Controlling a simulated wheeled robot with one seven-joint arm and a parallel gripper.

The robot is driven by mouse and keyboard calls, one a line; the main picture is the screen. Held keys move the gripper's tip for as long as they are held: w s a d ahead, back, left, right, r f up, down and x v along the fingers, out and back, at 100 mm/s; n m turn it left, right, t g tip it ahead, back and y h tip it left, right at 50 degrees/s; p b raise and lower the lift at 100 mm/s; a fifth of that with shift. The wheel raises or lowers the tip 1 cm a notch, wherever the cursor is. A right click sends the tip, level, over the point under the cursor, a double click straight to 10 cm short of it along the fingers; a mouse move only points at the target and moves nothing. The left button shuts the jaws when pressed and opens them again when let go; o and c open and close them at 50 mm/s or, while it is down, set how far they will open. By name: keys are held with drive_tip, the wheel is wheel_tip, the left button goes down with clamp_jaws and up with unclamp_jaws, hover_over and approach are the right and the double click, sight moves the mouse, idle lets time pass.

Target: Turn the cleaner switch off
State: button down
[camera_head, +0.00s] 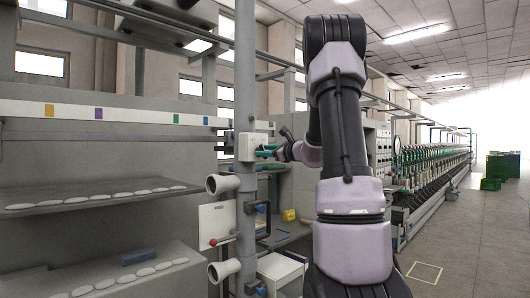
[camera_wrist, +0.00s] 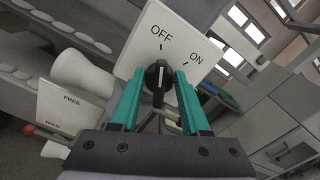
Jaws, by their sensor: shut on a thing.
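The cleaner switch is a white plate (camera_wrist: 178,35) marked OFF and ON, with a black rotary knob (camera_wrist: 158,77) at its lower part. The knob's pale mark points up towards the OFF tick, away from the ON tick at right. In the wrist view, the teal fingers of my gripper (camera_wrist: 158,88) are shut on the knob, one on each side. In the head view the switch box (camera_head: 247,147) is on a grey post, and my gripper (camera_head: 268,151) reaches it from the right. The knob is too small to make out there.
White funnel-like pipe ends (camera_head: 221,183) stick out below the switch. A white panel (camera_head: 216,222) with a red-knobbed lever (camera_head: 213,242) stands lower; it reads FREE in the wrist view (camera_wrist: 72,112). Shelves with white discs (camera_head: 95,196) are at left. The aisle at right is open.

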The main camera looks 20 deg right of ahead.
drive_tip(key=shift+n, duration=0.3)
idle(0.4)
drive_tip(key=shift+c, duration=1.9)
unclamp_jaws()
drive_tip(key=shift+s, duration=0.1)
drive_tip(key=v, duration=1)
drive_tip(key=shift+s, duration=0.3)
drive_tip(key=shift+d, duration=0.15)
